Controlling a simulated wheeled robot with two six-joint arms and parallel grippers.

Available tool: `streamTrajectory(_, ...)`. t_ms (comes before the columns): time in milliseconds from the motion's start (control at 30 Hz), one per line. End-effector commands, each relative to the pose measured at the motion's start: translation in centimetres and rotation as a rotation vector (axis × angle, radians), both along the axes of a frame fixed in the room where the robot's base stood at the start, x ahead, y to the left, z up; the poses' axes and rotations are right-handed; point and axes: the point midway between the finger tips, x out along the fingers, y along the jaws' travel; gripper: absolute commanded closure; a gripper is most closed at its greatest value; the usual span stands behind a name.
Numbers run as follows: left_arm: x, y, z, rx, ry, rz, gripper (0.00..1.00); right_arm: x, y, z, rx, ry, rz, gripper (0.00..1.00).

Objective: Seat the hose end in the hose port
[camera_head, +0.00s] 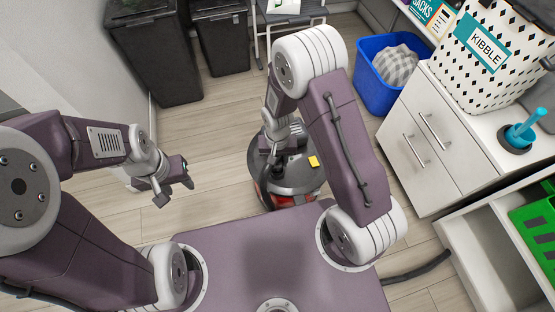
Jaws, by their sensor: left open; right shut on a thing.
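A round canister vacuum (292,182) with a dark grey lid, a red lower side and a yellow patch stands on the floor in front of my base. My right gripper (277,153) is over the left part of its lid, pointing down, shut on a dark thing that looks like the hose end. The arm and gripper hide most of it, and the hose port cannot be made out. I cannot tell whether the hose end is in the port or above it. My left gripper (176,188) is open and empty above the floor, left of the vacuum and apart from it.
A dark hose-like length (418,268) lies on the floor at lower right. A blue bin (378,86) with a grey cloth and a white drawer cabinet (425,145) stand right. Dark bins (157,62) stand at the back left. Floor between the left gripper and vacuum is clear.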

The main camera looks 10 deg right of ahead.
Motion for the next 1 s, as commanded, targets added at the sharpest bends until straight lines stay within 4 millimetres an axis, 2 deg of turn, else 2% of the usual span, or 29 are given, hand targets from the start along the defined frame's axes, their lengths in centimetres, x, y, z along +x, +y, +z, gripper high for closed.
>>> streamTrajectory(1000, 0.0, 0.0, -1.7, 0.0, 0.0, 0.0, 0.57, 0.0, 0.0, -2.6, 0.0, 0.001, 0.0, 1.0)
